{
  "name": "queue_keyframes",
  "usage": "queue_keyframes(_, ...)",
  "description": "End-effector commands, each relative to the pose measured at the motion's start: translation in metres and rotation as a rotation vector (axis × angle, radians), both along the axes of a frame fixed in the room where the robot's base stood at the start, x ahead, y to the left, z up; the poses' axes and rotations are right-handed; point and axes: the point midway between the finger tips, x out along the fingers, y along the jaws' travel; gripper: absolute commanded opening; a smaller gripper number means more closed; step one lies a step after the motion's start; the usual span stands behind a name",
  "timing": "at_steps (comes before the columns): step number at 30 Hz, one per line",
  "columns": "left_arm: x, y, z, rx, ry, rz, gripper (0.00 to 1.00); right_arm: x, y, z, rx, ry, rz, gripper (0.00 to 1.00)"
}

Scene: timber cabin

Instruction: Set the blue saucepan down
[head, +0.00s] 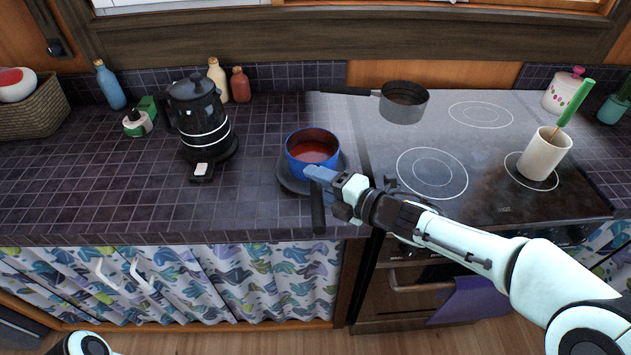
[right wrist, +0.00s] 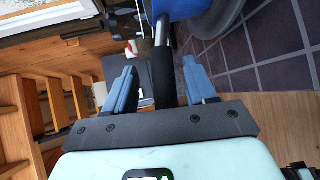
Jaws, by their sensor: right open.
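The blue saucepan (head: 296,146) holds red contents and sits upright on a dark round mat (head: 288,184) on the tiled counter. Its black handle points to the counter's front edge. In the right wrist view the blue pan (right wrist: 186,8) shows at the top edge, with the handle running down between my fingers. My right gripper (head: 320,180) is open at the handle; in the right wrist view its fingers (right wrist: 160,68) stand on both sides of the handle with gaps. My left gripper is out of view.
A black kettle (head: 196,110) stands left of the pan. The hob (head: 440,140) on the right bears a grey pan (head: 404,104) and a cream utensil pot (head: 543,156). Bottles (head: 110,86) line the back. The counter's left front is clear.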

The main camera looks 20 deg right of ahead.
Motion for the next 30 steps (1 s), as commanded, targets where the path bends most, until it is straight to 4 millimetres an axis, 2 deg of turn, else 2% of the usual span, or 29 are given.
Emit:
queue_keyframes(9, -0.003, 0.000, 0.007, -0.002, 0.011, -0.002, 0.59, -0.055, -0.036, 0.016, -0.001, -0.002, -0.004, 0.56)
queue_keyframes(15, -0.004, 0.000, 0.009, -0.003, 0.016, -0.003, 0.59, -0.080, -0.052, 0.020, 0.000, 0.000, -0.001, 0.56)
queue_keyframes(21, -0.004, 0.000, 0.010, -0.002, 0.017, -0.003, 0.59, -0.089, -0.057, 0.022, 0.002, 0.001, 0.001, 0.56)
queue_keyframes(30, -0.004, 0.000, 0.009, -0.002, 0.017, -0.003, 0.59, -0.089, -0.057, 0.022, 0.001, 0.001, 0.001, 0.56)
